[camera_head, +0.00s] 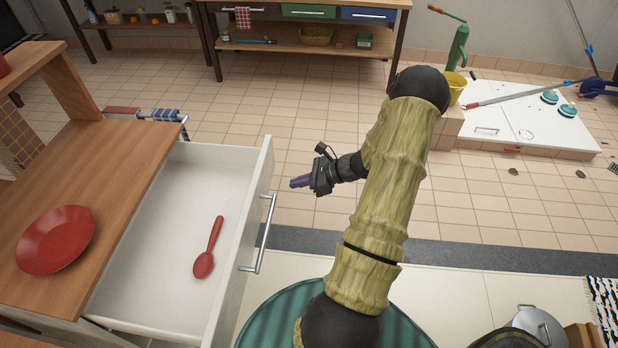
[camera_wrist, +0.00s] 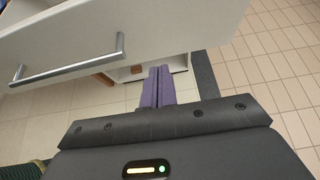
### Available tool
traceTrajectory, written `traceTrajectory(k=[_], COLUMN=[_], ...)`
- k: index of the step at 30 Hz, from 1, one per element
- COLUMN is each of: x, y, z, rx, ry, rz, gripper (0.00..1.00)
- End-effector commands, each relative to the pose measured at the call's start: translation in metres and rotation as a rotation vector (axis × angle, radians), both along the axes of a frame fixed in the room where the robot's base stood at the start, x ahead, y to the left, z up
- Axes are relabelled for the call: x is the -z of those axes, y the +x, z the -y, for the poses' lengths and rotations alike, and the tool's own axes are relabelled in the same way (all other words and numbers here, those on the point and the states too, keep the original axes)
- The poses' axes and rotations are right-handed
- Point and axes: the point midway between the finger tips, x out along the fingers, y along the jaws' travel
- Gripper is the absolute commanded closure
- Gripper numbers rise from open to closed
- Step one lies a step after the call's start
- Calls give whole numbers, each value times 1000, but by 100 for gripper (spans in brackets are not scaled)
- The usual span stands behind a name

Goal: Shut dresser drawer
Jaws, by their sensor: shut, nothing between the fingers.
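The dresser drawer (camera_head: 165,270) is white and stands pulled out from the wooden dresser (camera_head: 95,180) at the left. A red spoon (camera_head: 208,250) lies inside it. Its front carries a silver bar handle (camera_head: 262,235), and the handle also shows in the wrist view (camera_wrist: 70,66). My gripper (camera_head: 295,183) is to the right of the drawer front, near its far end, with its purple fingers pointing toward it. In the wrist view the fingers (camera_wrist: 158,85) are together and empty, beside the drawer front (camera_wrist: 150,25). I cannot tell whether they touch it.
A red plate (camera_head: 55,240) sits on the dresser top. Towels hang on a rail (camera_head: 160,116) behind the drawer. A workbench (camera_head: 305,45) stands at the back. A pot (camera_head: 538,322) is at lower right. The tiled floor (camera_head: 300,130) beyond the drawer is mostly clear.

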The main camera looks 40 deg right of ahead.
Motion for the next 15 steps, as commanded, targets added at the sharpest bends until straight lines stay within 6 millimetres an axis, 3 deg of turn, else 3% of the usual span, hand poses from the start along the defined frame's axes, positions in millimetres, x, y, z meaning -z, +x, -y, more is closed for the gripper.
traceTrajectory(k=[6, 15], x=[19, 18], y=[24, 50], z=[-25, -51], rx=[-2, -1], ry=[3, 0], rz=[-2, 0], gripper=[100, 100])
